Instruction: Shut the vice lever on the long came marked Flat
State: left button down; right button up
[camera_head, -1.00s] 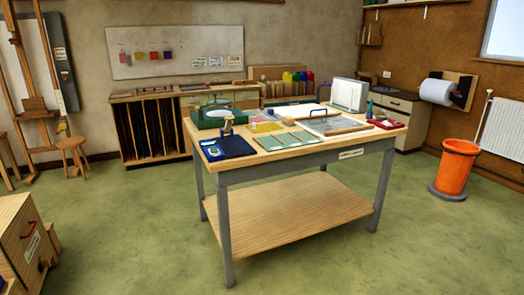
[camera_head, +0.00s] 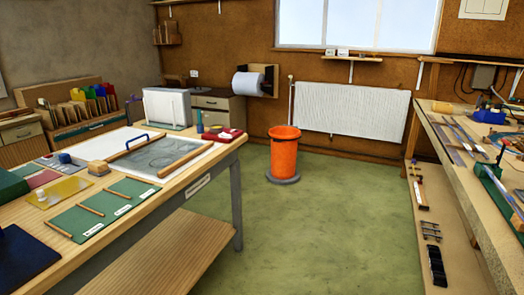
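A long green tool (camera_head: 499,187) with an upright black lever-like part (camera_head: 501,151) lies along the right bench; it may be the vice, but I cannot tell whether its lever is open or shut. Several long thin strips (camera_head: 463,137), perhaps cames, lie on the same bench. A green mat (camera_head: 92,226) on the left table holds short wooden-coloured strips beside small white labels, too small to read. I cannot make out a Flat mark anywhere. Neither of my grippers shows.
The left table (camera_head: 163,199) and the right bench (camera_head: 448,160) stand apart, with open green floor (camera_head: 310,225) between them. An orange bin (camera_head: 284,154) stands towards the back, near a white radiator (camera_head: 349,108). The right bench's lower shelf (camera_head: 455,229) holds several small items.

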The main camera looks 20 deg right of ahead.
aim_at(505, 142)
jog(key=i+l+z, duration=0.2)
jog(key=i+z, duration=0.25)
jog(key=i+l+z, duration=0.1)
jog(key=i+z, duration=0.2)
jog(key=z, duration=0.15)
jog(key=i+z, duration=0.45)
jog(key=i+j+z, duration=0.25)
jog(key=z, duration=0.25)
jog(key=i+j+z, duration=1.4)
jog(key=j, duration=0.25)
